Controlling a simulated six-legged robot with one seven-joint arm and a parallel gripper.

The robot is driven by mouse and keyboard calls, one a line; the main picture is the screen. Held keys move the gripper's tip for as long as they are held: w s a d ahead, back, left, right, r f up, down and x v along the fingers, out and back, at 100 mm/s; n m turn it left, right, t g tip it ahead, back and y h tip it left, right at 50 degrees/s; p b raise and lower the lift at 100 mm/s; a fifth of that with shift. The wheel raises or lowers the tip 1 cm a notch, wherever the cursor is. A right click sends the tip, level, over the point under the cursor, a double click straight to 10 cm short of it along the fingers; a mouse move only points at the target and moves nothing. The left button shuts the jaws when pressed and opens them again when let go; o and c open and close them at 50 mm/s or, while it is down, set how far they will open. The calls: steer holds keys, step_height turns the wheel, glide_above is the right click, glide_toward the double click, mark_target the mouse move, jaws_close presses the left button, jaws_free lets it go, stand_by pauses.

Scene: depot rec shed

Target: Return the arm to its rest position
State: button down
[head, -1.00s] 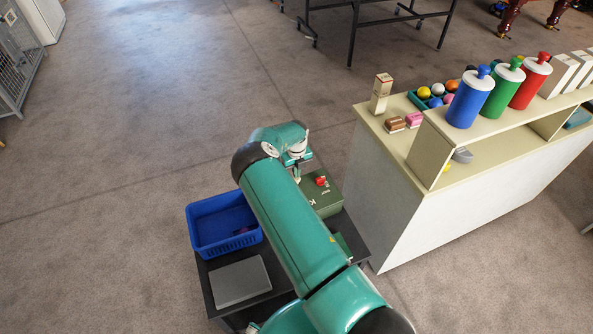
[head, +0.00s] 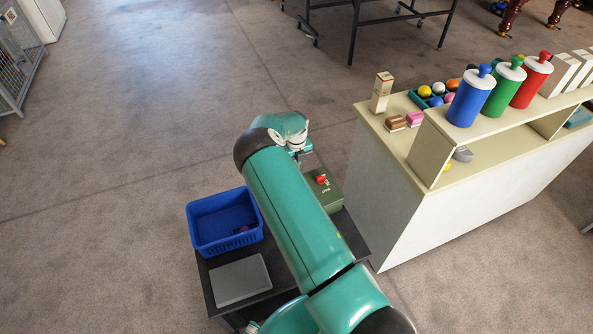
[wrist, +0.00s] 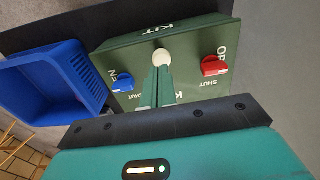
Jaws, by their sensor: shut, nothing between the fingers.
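My arm (head: 295,215) reaches out over a dark low stand, its elbow raised and its wrist end bent down beside the green kit box. My gripper (wrist: 161,73) shows in the wrist view with its narrow fingers shut and empty, in front of the box. In the head view the fingers are hidden behind the wrist. The green kit box (head: 331,201) carries a red knob (wrist: 214,66) marked OPEN and SHUT and a blue knob (wrist: 123,83). A pale round piece shows at the fingertips; I cannot tell whether it touches the box.
A blue basket (head: 198,232) with a small dark item inside and a flat grey plate (head: 241,281) are on the dark stand (head: 207,292). A pale counter (head: 385,200) with canisters, balls and small boxes stands close on the right. The floor to the left is open.

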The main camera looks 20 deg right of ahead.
step_height(320, 180, up, 10)
steer(key=shift+w+d, duration=0.15)
steer(key=shift+f, duration=0.1)
